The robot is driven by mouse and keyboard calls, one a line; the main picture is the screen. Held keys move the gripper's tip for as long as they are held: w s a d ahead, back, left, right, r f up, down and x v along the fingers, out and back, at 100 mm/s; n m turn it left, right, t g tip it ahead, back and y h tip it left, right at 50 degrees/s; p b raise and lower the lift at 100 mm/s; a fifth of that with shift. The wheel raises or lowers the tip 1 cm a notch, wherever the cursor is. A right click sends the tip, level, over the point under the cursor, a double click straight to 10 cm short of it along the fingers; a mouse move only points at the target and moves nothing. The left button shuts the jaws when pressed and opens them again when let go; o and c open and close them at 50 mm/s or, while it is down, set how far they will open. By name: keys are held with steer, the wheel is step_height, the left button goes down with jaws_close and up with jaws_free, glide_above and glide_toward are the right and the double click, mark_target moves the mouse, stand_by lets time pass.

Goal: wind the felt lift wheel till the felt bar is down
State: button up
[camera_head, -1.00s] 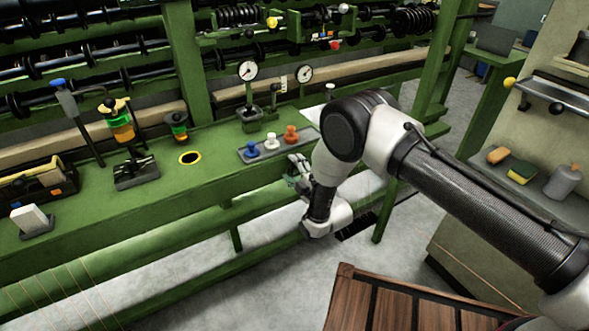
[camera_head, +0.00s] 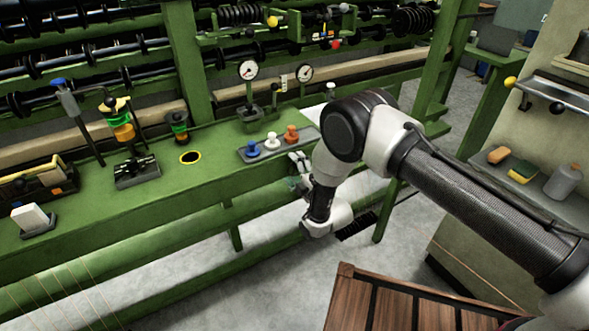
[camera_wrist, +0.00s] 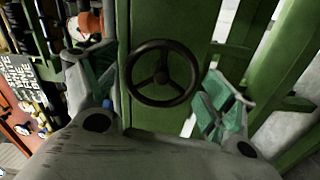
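The felt lift wheel, a dark handwheel with three spokes (camera_wrist: 162,99), shows in the wrist view on the front of a green post. My gripper (camera_wrist: 158,88) is open, one teal-padded finger on each side of the wheel. Gaps show between both pads and the rim; I cannot tell how far the wheel stands ahead of the fingertips. In the head view my gripper (camera_head: 297,172) is at the front edge of the green bench, and the wheel is hidden there. A long tan bar (camera_head: 376,76) runs behind the bench; I cannot tell if it is the felt bar.
The green bench (camera_head: 85,220) carries a grey tray (camera_head: 245,156) with blue, white and orange knobs. Two dial gauges (camera_head: 248,70) stand behind it. A slatted wooden platform (camera_head: 390,306) lies at the front. A shelf with bottles and sponges (camera_head: 522,172) is at the right.

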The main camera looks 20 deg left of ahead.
steer(key=v, duration=1.2)
stand_by(0.3)
